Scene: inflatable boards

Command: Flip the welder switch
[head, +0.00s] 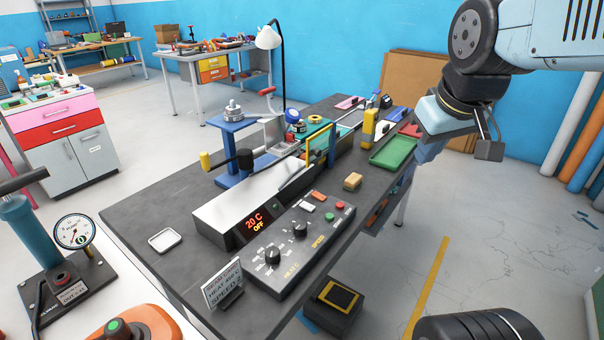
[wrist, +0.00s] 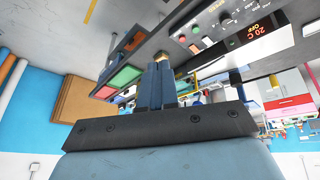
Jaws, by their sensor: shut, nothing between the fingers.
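The welder (head: 258,200) is a long silver-topped machine on the dark bench, its red display reading "20 C OFF". I cannot tell which is the switch. The panel also shows upside down at the top of the wrist view (wrist: 210,28). My gripper (wrist: 158,66) is shut and empty, off the bench's right side, apart from the panel; its fingertips are unclear in the head view.
A green tray (head: 392,152), a yellow bottle (head: 369,127) and a tan block (head: 352,181) are on the bench (head: 150,215) beyond the panel. A yellow handle frame (head: 318,145) rises beside the welder. A small sign (head: 222,284) stands at its front.

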